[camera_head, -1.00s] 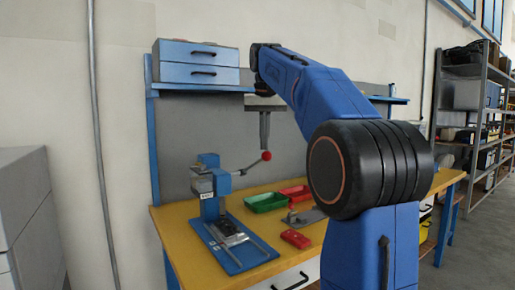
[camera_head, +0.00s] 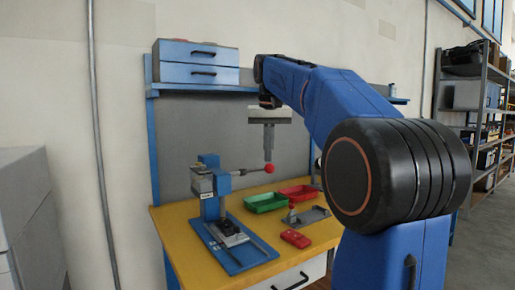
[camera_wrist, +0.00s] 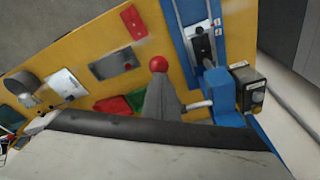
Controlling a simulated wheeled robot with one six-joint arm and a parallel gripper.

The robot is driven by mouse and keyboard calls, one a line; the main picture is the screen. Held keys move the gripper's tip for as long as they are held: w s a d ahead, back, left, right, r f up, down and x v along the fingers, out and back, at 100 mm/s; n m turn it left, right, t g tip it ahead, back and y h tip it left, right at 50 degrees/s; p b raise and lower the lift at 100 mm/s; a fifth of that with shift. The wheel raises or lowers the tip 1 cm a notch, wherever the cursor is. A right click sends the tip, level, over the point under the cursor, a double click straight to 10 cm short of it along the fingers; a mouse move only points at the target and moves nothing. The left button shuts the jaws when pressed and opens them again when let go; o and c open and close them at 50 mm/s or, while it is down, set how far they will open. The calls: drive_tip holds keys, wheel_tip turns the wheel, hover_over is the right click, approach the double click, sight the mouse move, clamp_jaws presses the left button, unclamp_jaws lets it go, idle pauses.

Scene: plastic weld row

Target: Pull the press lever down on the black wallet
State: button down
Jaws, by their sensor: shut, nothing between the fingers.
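The blue press (camera_head: 212,195) stands on the left of the bench, with its lever (camera_head: 247,171) reaching right, close to level, to a red ball knob (camera_head: 268,169). My gripper (camera_head: 268,158) is shut and points down, its tips right at the top of the knob. The wrist view shows the red knob (camera_wrist: 157,63) at the end of my gripper (camera_wrist: 159,78); contact looks likely but is hard to confirm. The black wallet (camera_head: 231,227) appears to lie on the plate under the press head; it also shows in the wrist view (camera_wrist: 201,46).
A green tray (camera_head: 265,203) and a red tray (camera_head: 298,194) stand behind, right of the press. A red block (camera_head: 295,238) and a grey plate fixture (camera_head: 308,216) lie in front of them. A blue drawer unit (camera_head: 198,64) sits on the shelf above.

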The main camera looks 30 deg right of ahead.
drive_tip(key=shift+s+f, duration=0.15)
drive_tip(key=shift+f, duration=0.15)
drive_tip(key=shift+s+f, duration=0.15)
drive_tip(key=shift+f, duration=0.5)
drive_tip(key=shift+s+f, duration=0.15)
drive_tip(key=shift+f, duration=0.6)
drive_tip(key=w+r, duration=0.2)
drive_tip(key=r, duration=0.5)
drive_tip(key=w+r, duration=0.2)
drive_tip(key=r, duration=0.4)
drive_tip(key=shift+w+r, duration=0.3)
drive_tip(key=shift+r, duration=0.1)
drive_tip(key=shift+a, duration=0.1)
idle(0.5)
